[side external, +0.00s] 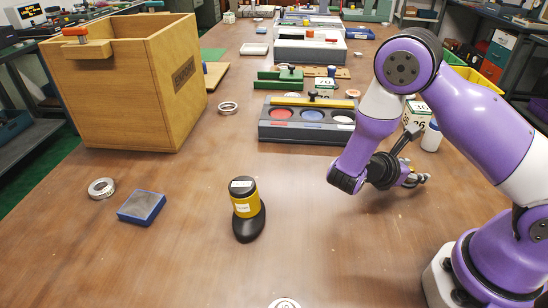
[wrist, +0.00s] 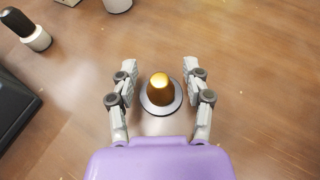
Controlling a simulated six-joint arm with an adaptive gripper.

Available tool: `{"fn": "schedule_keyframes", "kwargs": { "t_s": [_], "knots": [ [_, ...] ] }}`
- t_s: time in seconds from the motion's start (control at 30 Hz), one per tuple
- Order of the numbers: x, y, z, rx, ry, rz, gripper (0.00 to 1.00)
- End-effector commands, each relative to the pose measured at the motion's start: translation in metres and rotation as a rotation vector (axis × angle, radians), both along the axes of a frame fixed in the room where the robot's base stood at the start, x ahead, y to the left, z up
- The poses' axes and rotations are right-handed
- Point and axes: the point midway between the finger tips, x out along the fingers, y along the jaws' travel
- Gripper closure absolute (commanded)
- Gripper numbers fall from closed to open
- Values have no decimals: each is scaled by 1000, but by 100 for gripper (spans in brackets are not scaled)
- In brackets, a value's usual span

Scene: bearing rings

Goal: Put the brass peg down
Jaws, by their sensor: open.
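The brass peg (wrist: 160,88) stands upright in the wrist view, between the two fingers of my gripper (wrist: 160,67). A pale grey ring or round base (wrist: 160,109) surrounds its foot on the wooden table; I cannot tell which it is. The fingers are spread, with a clear gap to the peg on both sides. In the side external view my gripper (side external: 414,179) is low over the table on the right. The peg cannot be made out there.
A grey tray (side external: 265,129) with coloured discs lies left of my arm. A white bottle (side external: 431,137) stands behind my gripper. A yellow-and-black object (side external: 246,206), a blue box (side external: 142,207), loose rings (side external: 101,188) and a large wooden box (side external: 125,95) are farther left. The front middle is mostly clear.

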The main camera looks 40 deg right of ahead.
Motion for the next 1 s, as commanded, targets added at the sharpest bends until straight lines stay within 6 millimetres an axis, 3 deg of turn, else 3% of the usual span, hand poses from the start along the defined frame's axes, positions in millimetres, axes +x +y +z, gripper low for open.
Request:
{"fn": "schedule_keyframes", "kwargs": {
  "t_s": [0.13,0.17,0.2,0.27,0.77,1.0],
  "knots": [
    [0,0,0,0,0,0,44],
    [0,0,0,0,0,0,49],
    [0,0,0,0,0,0,69],
    [0,0,0,0,0,0,99],
    [1,1,3,5,0,3,100],
    [1,1,35,3,-6,1,100]
  ]
}}
